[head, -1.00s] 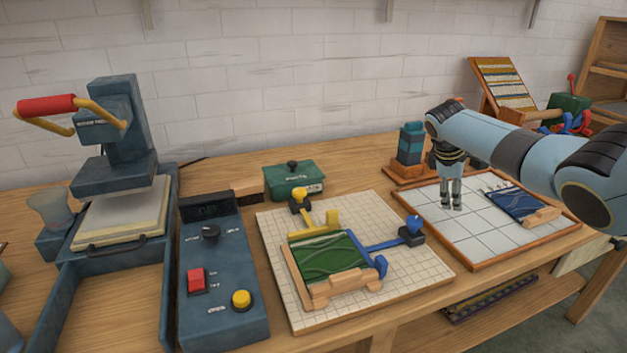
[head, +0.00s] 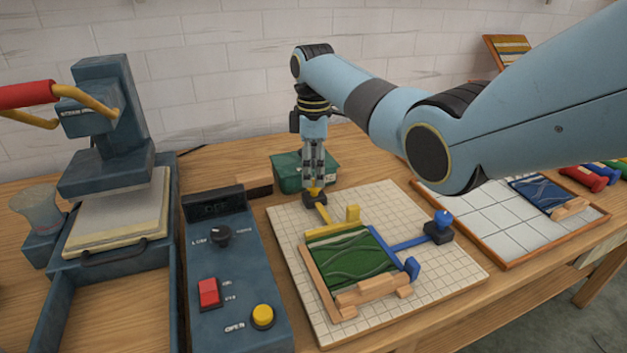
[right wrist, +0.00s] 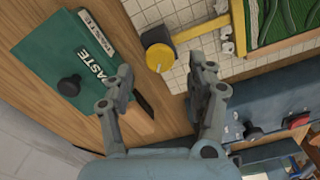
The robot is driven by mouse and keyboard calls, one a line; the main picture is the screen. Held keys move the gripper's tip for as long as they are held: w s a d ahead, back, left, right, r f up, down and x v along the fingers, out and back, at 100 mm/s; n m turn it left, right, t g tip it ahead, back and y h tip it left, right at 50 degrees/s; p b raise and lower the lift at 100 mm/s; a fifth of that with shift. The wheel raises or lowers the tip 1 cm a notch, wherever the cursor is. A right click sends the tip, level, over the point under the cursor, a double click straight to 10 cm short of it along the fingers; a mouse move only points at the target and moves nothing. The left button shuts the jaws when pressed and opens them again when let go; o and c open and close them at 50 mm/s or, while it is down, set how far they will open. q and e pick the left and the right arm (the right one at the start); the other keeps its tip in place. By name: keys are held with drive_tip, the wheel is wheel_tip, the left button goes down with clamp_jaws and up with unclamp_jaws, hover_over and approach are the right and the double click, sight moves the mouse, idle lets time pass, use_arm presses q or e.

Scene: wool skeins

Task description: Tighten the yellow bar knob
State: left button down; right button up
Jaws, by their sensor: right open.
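The yellow bar knob (head: 315,190) sits on a dark block at the back left corner of the white grid board (head: 440,262). A yellow bar (head: 322,212) runs from it toward a green framed piece (head: 345,255). My right gripper (head: 314,178) points down just above the knob and partly covers it in the head view. In the right wrist view, the open fingers (right wrist: 165,72) are on either side of the yellow knob (right wrist: 160,57), which shows in the gap, apart from both fingers. My left gripper is not in view.
A green box (head: 288,172) labelled WASTE stands right beside the gripper; its black knob shows in the wrist view (right wrist: 69,86). A blue bar with a blue knob (head: 442,219) is on the board's right. A control box (head: 232,275) and a press (head: 105,150) stand left.

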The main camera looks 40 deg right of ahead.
sight(314, 183)
drive_tip(key=shift+f, duration=1.55)
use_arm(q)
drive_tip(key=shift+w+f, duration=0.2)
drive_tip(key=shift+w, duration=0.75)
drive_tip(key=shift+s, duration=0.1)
use_arm(e)
drive_tip(key=c, duration=1.2)
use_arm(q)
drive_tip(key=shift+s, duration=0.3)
use_arm(e)
drive_tip(key=shift+o, duration=0.2)
